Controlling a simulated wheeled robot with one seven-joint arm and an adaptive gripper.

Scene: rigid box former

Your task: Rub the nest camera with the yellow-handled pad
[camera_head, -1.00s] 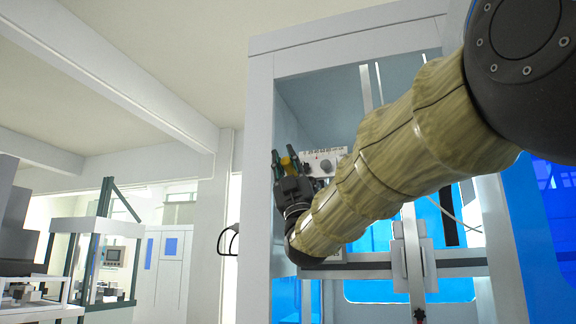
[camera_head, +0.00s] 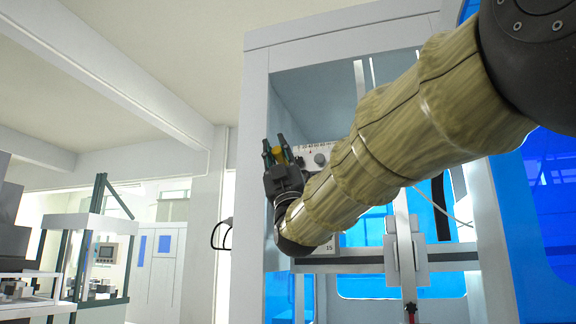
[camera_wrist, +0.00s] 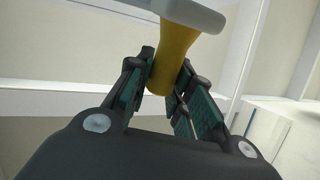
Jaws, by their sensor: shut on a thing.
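My gripper (camera_head: 276,148) is raised inside the opening of a tall grey-framed cabinet, fingers pointing up. It is shut on the yellow handle (camera_wrist: 172,62) of the pad, which stands between the green-lined fingers in the wrist view. The pad's pale grey head (camera_wrist: 195,12) is above the fingers and cut off by the top edge. In the head view only a bit of the yellow handle (camera_head: 268,154) shows between the fingers. I cannot tell which thing is the nest camera.
A pale panel (camera_head: 307,154) with a dark round knob lies just right of my gripper in the picture. The cabinet's left post (camera_head: 252,190) stands close to the left of my gripper. A horizontal rail (camera_head: 370,264) crosses below my arm.

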